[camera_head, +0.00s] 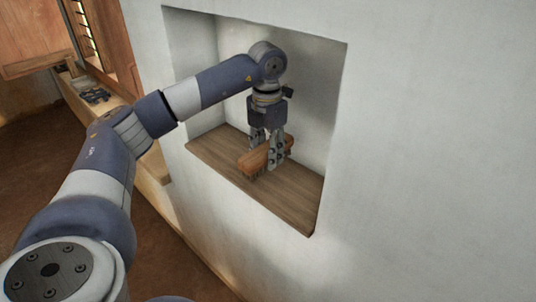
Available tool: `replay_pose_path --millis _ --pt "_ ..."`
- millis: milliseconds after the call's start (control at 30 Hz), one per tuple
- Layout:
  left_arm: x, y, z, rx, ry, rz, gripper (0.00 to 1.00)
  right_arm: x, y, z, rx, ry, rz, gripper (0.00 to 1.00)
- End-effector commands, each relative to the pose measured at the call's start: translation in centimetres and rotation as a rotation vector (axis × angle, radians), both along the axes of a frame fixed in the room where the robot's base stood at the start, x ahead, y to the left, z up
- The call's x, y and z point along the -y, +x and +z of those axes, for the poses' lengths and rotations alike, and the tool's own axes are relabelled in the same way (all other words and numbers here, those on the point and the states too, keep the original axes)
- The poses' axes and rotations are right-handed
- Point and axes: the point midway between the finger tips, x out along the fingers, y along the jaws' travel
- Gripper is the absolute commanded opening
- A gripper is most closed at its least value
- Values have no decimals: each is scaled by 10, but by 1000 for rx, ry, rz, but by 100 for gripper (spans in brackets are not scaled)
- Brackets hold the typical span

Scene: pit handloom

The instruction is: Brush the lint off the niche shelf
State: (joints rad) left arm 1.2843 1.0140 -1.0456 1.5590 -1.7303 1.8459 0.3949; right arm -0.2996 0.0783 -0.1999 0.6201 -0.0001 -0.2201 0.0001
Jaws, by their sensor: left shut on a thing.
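The niche shelf (222,158) is a brown wooden board at the bottom of a recess in the white wall. My left gripper (265,158) points down inside the niche and is shut on a brush (255,160) with an orange-brown wooden back. The brush's bristle side faces down at the shelf, near the middle of the board. I cannot tell whether the bristles touch the wood. I cannot make out any lint on the visible part of the shelf. My right gripper is not in view.
The niche's side walls and back (312,95) enclose the gripper closely. White wall (430,150) fills the right side. A ledge with small dark items (95,96) and a wooden shutter or panel (35,35) are at upper left. Brown floor lies below left.

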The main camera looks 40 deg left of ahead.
Motion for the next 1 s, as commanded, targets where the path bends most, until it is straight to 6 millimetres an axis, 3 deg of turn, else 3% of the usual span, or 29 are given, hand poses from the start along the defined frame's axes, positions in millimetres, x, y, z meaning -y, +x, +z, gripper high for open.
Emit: replay_pose_path --millis 333,1000 --pt "-5 -2 33 0 0 1 17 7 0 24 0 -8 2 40" --pt "-4 -3 33 1 1 -15 17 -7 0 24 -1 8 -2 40"
